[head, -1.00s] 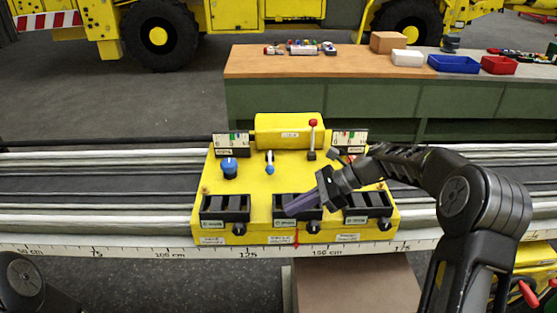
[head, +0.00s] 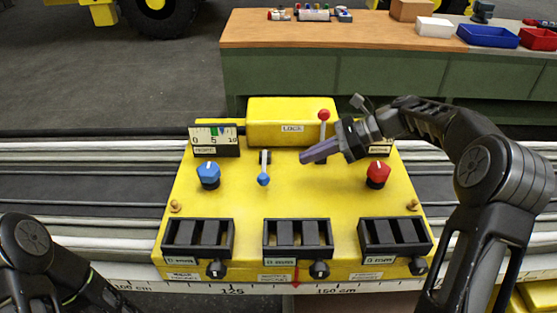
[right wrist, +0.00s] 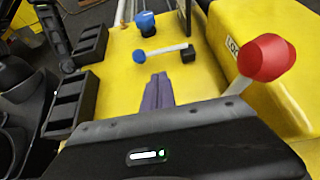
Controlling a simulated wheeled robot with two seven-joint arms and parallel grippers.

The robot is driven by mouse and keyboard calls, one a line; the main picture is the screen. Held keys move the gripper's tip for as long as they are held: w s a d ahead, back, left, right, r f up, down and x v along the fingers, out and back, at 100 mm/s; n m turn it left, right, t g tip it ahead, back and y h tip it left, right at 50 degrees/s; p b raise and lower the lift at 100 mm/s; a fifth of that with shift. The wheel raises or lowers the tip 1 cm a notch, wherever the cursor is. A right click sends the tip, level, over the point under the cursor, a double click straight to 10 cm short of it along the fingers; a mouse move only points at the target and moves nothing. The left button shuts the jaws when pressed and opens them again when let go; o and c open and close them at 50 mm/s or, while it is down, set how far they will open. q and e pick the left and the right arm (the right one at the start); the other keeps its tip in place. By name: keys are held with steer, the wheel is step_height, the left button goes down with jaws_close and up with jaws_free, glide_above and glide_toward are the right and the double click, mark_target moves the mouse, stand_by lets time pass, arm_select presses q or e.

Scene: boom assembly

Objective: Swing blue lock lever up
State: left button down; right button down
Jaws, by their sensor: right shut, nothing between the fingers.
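The blue-tipped lock lever (head: 264,180) hangs down on the yellow control box (head: 335,195), below the block marked LOCK. In the right wrist view the blue ball (right wrist: 139,57) lies at the left end of a pale rod. My right gripper (head: 304,158) is shut and empty. It is above the box, a little right of the lever and apart from it. Its purple fingers (right wrist: 157,92) point toward the lever rod in the right wrist view. My left arm shows at the lower left; its gripper is out of view.
A red-ball lever (head: 324,115) stands upright close behind my right gripper. A blue knob (head: 208,173) and a red knob (head: 377,172) flank the lever. Black slotted holders (head: 297,256) line the front edge. A workbench (head: 350,48) with trays stands behind.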

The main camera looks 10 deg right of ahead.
mark_target(275, 179)
steer(key=shift+s+r, duration=0.15)
steer(key=shift+a, duration=0.1)
steer(key=p+x, duration=0.1)
steer(key=x, duration=0.9)
steer(key=shift+p, duration=0.35)
steer(key=shift+r+p, duration=0.5)
stand_by(0.3)
steer(key=shift+r+p, duration=0.95)
steer(key=shift+w+r+p, duration=0.55)
steer(key=shift+r+p, duration=0.2)
